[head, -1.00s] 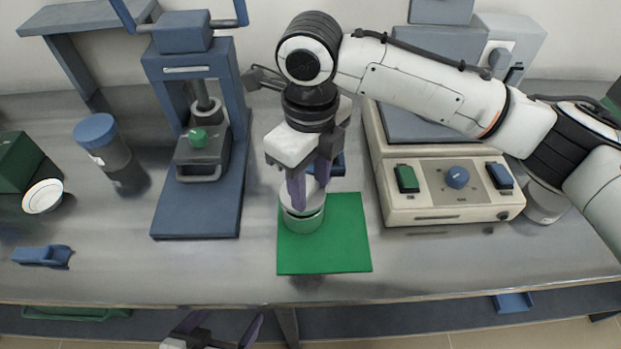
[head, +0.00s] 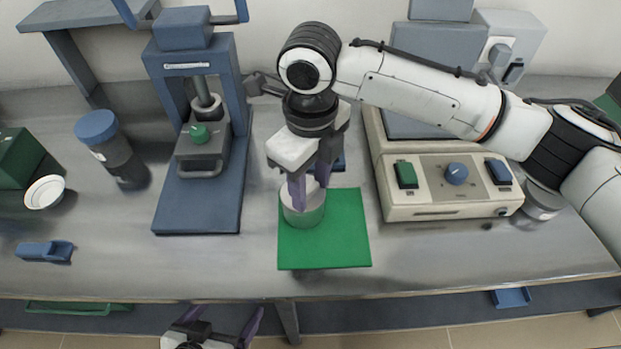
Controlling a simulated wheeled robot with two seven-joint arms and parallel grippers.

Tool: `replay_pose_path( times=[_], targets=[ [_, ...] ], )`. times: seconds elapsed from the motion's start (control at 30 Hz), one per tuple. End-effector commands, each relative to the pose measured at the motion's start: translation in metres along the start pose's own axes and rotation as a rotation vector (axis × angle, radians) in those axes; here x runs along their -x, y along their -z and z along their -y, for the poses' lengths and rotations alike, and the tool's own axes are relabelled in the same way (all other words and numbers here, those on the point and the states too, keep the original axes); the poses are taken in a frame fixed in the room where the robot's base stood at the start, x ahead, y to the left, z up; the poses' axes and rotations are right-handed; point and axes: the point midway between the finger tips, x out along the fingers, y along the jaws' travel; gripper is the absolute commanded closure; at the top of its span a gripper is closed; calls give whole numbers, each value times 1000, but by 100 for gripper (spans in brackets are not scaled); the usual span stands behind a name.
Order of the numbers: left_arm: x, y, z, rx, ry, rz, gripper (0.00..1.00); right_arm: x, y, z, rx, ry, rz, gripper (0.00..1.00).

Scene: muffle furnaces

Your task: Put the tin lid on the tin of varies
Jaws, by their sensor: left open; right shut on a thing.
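The tin (head: 303,215) stands on the left part of a green mat (head: 345,240) at the middle of the bench. The pale tin lid (head: 286,193) is at the tin's top, partly hidden by my fingers; I cannot tell whether it is fully seated. My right gripper (head: 309,194) points down from above and is shut on the lid. My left gripper (head: 216,328) is open and empty, low at the bottom edge, in front of the bench.
A blue press (head: 200,215) stands left of the mat, and a cream control box (head: 450,207) stands right. A blue-lidded jar (head: 115,155), a white dish (head: 44,192) and a blue item (head: 45,251) are further left. The front bench strip is clear.

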Motion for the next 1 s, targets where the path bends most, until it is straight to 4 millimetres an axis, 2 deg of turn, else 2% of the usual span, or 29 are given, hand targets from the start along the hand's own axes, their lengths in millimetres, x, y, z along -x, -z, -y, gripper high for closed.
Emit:
replay_pose_path(
  times=[0.23,0.27,0.37,0.57,0.7,1.0],
  targets=[
    [0,0,0,0,0,0,10,-1,0,0,0,0,0,82],
    [0,0,0,0,0,0,10,-1,0,0,0,0,0,55],
    [0,0,0,0,0,-1,10,0,0,0,0,0,0,38],
    [0,0,0,0,0,0,10,0,0,0,0,0,0,38],
    [0,0,0,0,0,0,10,0,0,0,0,0,0,20],
    [1,1,0,0,0,0,10,0,0,0,0,0,0,20]
  ],
)
